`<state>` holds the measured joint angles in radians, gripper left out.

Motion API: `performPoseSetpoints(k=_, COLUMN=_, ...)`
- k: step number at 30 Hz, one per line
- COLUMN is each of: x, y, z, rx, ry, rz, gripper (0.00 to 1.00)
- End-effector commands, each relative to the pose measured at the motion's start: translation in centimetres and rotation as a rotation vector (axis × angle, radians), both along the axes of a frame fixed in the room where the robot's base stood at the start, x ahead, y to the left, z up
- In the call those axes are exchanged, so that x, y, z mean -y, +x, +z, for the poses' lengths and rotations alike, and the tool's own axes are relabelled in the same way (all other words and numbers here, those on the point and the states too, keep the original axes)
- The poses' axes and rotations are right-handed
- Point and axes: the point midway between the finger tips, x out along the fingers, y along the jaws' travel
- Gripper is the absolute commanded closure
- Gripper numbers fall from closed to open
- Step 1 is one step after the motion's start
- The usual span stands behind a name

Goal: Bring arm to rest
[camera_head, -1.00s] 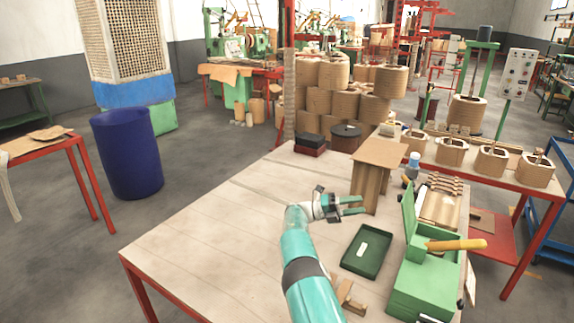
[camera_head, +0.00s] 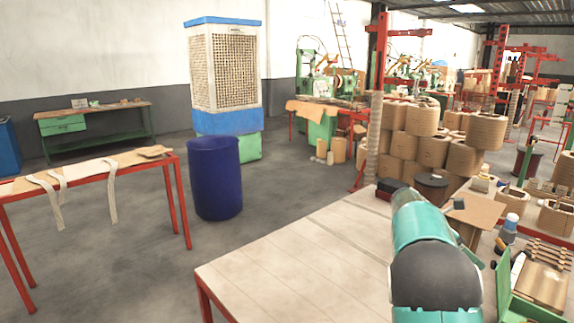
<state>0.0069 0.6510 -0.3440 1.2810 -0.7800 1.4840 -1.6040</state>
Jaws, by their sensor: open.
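My teal arm reaches up from the bottom edge at the right of the head view, with a dark joint band near its lower part. It stands over the wooden workbench (camera_head: 300,262). My gripper does not show clearly; the arm's own upper part seems to hide it. A small dark piece beside the arm's end may belong to it, but I cannot tell. Nothing held is visible.
Right of the arm are a brown wooden stand (camera_head: 478,212), a bottle (camera_head: 509,226) and a green box (camera_head: 520,300). Coil stacks (camera_head: 435,150) stand behind. The bench's left part is clear. A blue barrel (camera_head: 215,178) and red-legged table (camera_head: 90,172) stand left.

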Motion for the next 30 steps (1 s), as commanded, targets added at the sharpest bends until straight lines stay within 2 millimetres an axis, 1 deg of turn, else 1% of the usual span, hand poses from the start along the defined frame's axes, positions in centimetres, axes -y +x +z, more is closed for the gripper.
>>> performPoseSetpoints(k=1, x=-0.7, y=-1.0, z=0.7, rx=0.074, ry=0.026, rz=-0.021, gripper=0.53)
performPoseSetpoints(k=3, x=-1.9, y=-2.1, z=1.3, rx=0.172, ry=0.060, rz=-0.053, gripper=0.53)
performPoseSetpoints(k=8, x=-4.9, y=-4.8, z=2.5, rx=0.391, ry=0.141, rz=-0.145, gripper=0.53)
performPoseSetpoints(k=15, x=-10.2, y=-9.2, z=3.9, rx=0.689, ry=0.270, rz=-0.310, gripper=0.53)
performPoseSetpoints(k=20, x=-14.0, y=-12.4, z=4.5, rx=0.866, ry=0.360, rz=-0.443, gripper=0.53)
performPoseSetpoints(k=24, x=-17.3, y=-15.4, z=4.7, rx=1.005, ry=0.438, rz=-0.570, gripper=0.53)
performPoseSetpoints(k=30, x=-22.0, y=-19.8, z=4.6, rx=1.173, ry=0.549, rz=-0.772, gripper=0.53)
